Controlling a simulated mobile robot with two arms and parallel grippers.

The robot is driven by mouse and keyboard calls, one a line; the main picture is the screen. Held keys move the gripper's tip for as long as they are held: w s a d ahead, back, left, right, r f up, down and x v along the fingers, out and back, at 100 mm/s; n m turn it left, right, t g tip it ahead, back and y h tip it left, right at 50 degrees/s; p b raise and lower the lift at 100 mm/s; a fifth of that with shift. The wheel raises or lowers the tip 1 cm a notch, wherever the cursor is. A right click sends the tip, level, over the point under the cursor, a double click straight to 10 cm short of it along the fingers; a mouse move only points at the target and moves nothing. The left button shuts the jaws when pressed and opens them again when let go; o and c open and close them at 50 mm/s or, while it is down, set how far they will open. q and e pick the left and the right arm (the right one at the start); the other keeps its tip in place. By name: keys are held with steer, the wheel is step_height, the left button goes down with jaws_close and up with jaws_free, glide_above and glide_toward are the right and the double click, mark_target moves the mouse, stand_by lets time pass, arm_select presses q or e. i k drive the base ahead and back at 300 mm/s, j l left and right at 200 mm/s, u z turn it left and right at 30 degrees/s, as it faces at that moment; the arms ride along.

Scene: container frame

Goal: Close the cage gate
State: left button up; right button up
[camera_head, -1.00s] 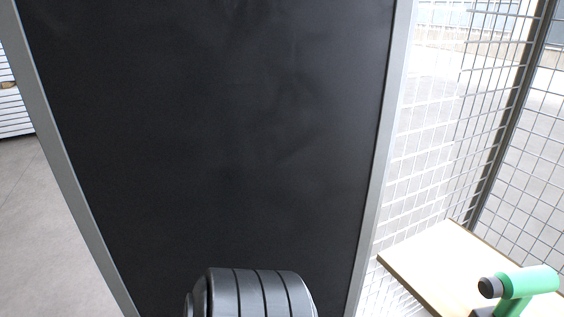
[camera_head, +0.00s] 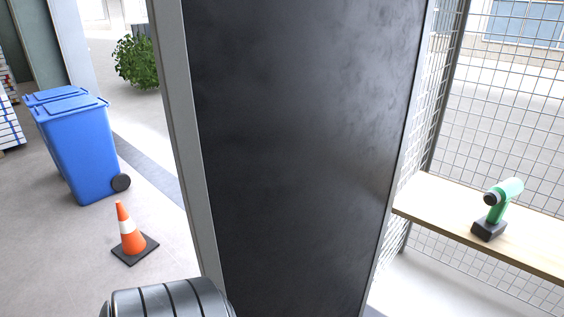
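The cage gate (camera_head: 300,150) is a tall black panel in a grey metal frame. It stands upright close in front of me and fills the middle of the view. White wire mesh of the cage (camera_head: 500,90) shows to its right, with a wooden shelf behind the gate's right edge. A rounded dark grey part of my own arm shows at the bottom, left of centre, in front of the gate's lower left frame. Neither gripper shows. I cannot tell whether anything touches the gate; its lower end and any handle are out of view.
A green cordless drill (camera_head: 496,208) stands on the wooden shelf (camera_head: 440,222) at the right. At the left are blue wheeled bins (camera_head: 78,145), an orange and white traffic cone (camera_head: 130,230) and a green bush (camera_head: 137,62). The floor between cone and gate is clear.

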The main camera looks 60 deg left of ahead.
mark_target(289, 122)
steer(key=k+j+z, duration=0.1)
steer(key=k+j, duration=0.35)
steer(key=j, duration=0.15)
steer(key=k+j+z, duration=0.1)
steer(key=k+j, duration=0.4)
steer(key=j+z, duration=0.15)
steer(key=j, duration=1.6)
steer(key=i+j, duration=0.15)
steer(key=j, duration=0.2)
steer(key=i+j, duration=0.1)
steer(key=j, duration=0.2)
